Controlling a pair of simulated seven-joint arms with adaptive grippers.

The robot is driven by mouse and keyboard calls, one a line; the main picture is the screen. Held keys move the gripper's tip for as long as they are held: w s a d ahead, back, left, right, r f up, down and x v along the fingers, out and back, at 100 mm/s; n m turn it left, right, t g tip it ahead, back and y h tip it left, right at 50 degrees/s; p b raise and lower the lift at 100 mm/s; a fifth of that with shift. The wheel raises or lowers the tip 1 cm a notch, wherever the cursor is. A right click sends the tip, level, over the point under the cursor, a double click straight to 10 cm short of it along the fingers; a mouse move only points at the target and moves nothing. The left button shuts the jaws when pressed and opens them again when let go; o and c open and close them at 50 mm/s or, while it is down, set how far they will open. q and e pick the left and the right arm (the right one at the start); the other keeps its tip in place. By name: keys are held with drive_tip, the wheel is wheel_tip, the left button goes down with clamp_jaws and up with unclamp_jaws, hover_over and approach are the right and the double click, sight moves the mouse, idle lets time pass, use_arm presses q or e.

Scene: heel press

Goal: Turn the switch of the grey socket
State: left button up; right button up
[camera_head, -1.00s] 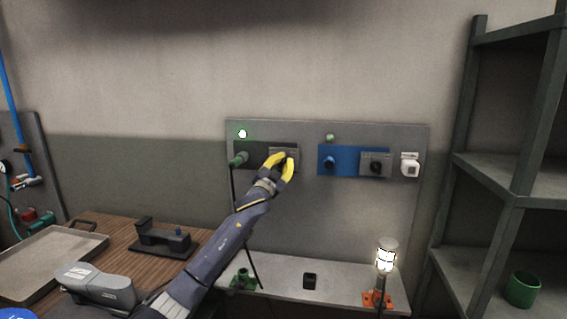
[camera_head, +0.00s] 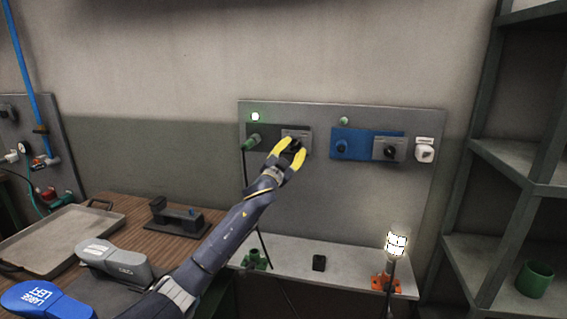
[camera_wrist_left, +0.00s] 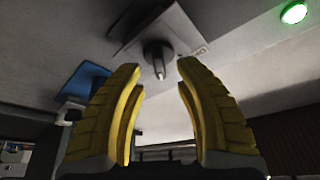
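On the wall panel, a grey switch plate (camera_head: 303,131) with a dark knob sits at the right end of a dark grey-green back plate (camera_head: 267,131). A green plug (camera_head: 250,142) is in that back plate's left part. My left gripper (camera_head: 297,146), with yellow fingers, is open just in front of and below this switch. In the left wrist view the knob (camera_wrist_left: 158,58) shows beyond the open fingertips (camera_wrist_left: 158,75), between them in the picture, with nothing held. A gap appears between fingers and knob. My right gripper is not in view.
A blue back plate (camera_head: 358,135) with a second switch (camera_head: 389,149) and a white socket (camera_head: 425,151) are to the right. The left indicator (camera_head: 255,116) and the cage lamp (camera_head: 396,245) are lit. A shelf rack (camera_head: 520,155) stands at right, a tray (camera_head: 55,240) at left.

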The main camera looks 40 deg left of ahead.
use_arm(q)
drive_tip(key=v, duration=0.9)
idle(0.3)
